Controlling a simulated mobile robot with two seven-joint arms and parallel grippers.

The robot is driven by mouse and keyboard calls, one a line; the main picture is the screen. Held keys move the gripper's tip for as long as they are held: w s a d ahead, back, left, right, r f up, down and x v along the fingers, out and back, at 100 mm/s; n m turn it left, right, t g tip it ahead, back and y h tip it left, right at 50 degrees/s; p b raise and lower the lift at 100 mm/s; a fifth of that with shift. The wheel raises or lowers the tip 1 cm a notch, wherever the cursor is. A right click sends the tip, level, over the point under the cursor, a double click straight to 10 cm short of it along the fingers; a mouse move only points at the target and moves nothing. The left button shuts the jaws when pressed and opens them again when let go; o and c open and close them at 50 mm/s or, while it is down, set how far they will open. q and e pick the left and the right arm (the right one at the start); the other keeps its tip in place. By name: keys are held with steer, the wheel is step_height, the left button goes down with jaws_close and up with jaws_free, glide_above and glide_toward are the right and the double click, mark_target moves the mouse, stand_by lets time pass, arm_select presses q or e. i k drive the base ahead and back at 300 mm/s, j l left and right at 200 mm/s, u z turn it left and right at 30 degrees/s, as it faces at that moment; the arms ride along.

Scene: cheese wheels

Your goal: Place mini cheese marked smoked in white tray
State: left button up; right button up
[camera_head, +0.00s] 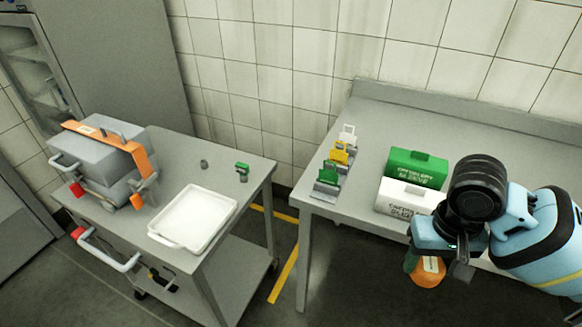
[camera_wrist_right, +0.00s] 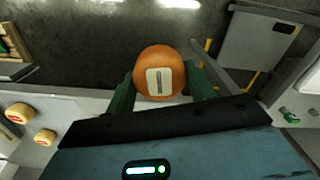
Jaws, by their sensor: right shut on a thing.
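My right gripper (camera_head: 430,257) is shut on a small round orange cheese (camera_head: 428,272), held in the air just past the front edge of the right table. In the right wrist view the cheese (camera_wrist_right: 158,62) sits between the two green fingers of the gripper (camera_wrist_right: 160,92). A pale label with a dark mark faces that camera; I cannot read the word on it. The white tray (camera_head: 178,242) lies empty on the left steel cart, well to the left of the gripper. My left gripper does not show.
The cart (camera_head: 258,175) also carries a grey box-like device (camera_head: 97,158) with an orange band, plus small items at the back. The right table (camera_head: 365,135) holds a green box (camera_head: 416,168), a white box (camera_head: 408,196) and several small clips. A floor gap separates cart and table.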

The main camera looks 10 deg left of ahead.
mark_target(195, 219)
steer(key=u, duration=2.3)
steer(key=i+l, duration=0.1)
steer(key=l, duration=0.3)
steer(key=i+l, duration=0.1)
steer(key=l, duration=0.3)
steer(key=i+l, duration=0.1)
steer(key=l, duration=0.3)
steer(key=i+l, duration=0.1)
steer(key=l, duration=0.3)
